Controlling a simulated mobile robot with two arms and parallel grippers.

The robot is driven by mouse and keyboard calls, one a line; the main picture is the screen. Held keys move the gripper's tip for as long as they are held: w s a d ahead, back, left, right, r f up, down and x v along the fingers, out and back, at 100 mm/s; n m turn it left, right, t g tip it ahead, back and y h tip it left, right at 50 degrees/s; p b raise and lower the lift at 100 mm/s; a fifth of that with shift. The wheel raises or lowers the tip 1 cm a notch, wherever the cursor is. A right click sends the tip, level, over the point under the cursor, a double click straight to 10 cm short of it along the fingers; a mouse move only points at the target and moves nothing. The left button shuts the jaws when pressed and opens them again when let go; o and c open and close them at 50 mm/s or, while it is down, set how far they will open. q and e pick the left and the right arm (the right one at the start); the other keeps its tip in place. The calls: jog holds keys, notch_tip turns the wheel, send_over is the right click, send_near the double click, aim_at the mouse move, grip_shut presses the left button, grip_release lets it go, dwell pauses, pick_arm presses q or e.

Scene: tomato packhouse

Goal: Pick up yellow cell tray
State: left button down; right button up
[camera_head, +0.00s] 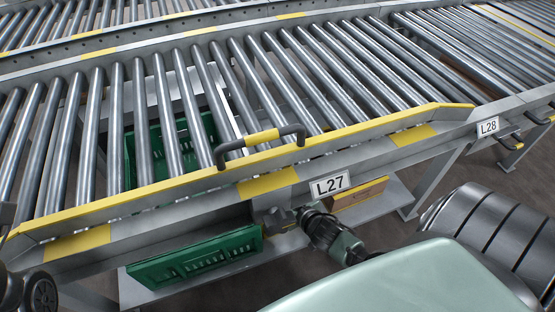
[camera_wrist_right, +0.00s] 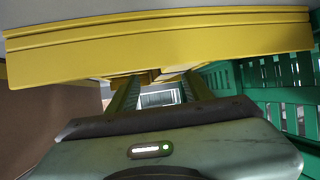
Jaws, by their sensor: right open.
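A yellow tray (camera_head: 362,193) rests on the low shelf under the conveyor, just right of my right gripper in the head view. Part of it is hidden under the frame. In the right wrist view a yellow wall (camera_wrist_right: 160,45), likely the tray's, spans the top, close to the gripper. My right gripper (camera_wrist_right: 158,90) is open, its fingers reaching towards the yellow wall; I cannot tell whether they touch it. In the head view its wrist is at the frame edge below the L27 label. My left gripper is not in view.
A green crate (camera_head: 200,255) sits on the shelf left of my right wrist; its slotted wall (camera_wrist_right: 270,85) is close in the wrist view. The roller conveyor's yellow-edged frame (camera_head: 160,197) hangs over the shelf. The bare grey shelf (camera_head: 275,254) shows between crate and wrist.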

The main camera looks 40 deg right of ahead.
jog(key=shift+w+f, duration=0.3)
jog(key=shift+w, duration=0.2)
grip_shut()
jog(key=shift+r, duration=0.1)
